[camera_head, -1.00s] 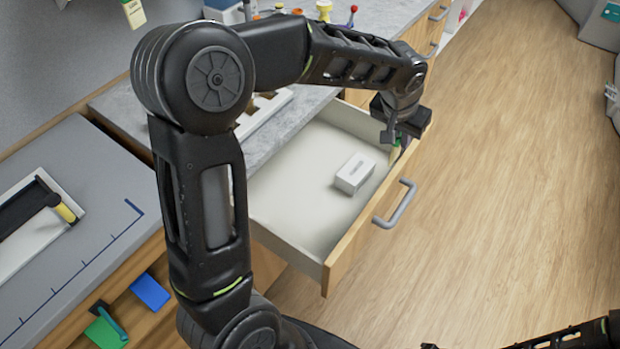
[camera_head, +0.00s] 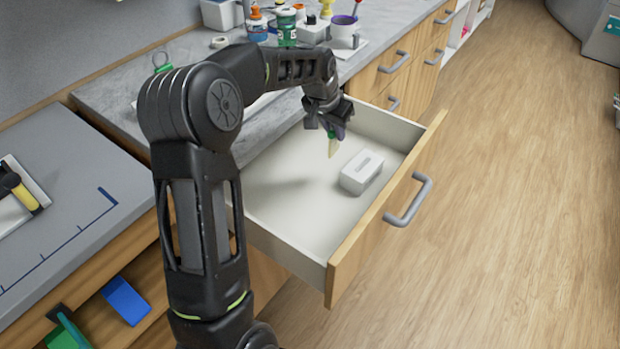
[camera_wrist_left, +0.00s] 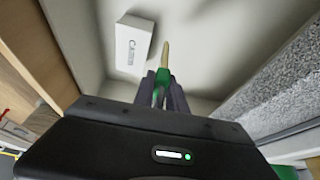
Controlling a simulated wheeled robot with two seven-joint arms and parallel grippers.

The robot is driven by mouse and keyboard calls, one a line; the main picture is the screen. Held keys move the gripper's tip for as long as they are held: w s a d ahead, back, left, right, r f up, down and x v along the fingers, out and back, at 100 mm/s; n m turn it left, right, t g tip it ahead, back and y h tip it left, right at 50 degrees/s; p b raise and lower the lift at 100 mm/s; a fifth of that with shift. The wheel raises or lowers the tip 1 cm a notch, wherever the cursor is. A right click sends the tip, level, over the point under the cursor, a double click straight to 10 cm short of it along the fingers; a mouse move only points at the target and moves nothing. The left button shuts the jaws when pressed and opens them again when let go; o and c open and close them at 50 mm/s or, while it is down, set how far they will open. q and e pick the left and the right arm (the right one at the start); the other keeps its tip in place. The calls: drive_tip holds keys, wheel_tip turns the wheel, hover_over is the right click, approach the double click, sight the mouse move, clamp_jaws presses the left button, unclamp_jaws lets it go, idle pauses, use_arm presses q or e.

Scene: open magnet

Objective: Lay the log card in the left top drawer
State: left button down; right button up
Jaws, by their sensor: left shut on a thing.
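The left top drawer (camera_head: 290,208) is pulled open, with a pale inside and a wooden front. My left gripper (camera_head: 335,129) is over the back part of the drawer, pointing down. It is shut on a thin cream piece with green at its held end, which I take to be the log card (camera_head: 333,146). In the left wrist view the card (camera_wrist_left: 166,52) shows nearly edge-on between the fingers (camera_wrist_left: 162,90), above the drawer floor. I cannot tell whether its lower tip touches the floor. My right gripper is out of view.
A white labelled box (camera_head: 361,172) lies in the drawer, beside the card and nearer the drawer front; it also shows in the wrist view (camera_wrist_left: 133,45). The drawer floor left of the box is clear. Bottles and a purple-topped cup (camera_head: 344,27) stand on the grey counter.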

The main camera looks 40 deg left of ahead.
sight(335, 152)
use_arm(q)
drive_tip(key=shift+f, duration=3.15)
drive_tip(key=shift+f, duration=1.9)
drive_tip(key=c, duration=1.8)
unclamp_jaws()
drive_tip(key=shift+f, duration=0.15)
drive_tip(key=shift+o, duration=0.9)
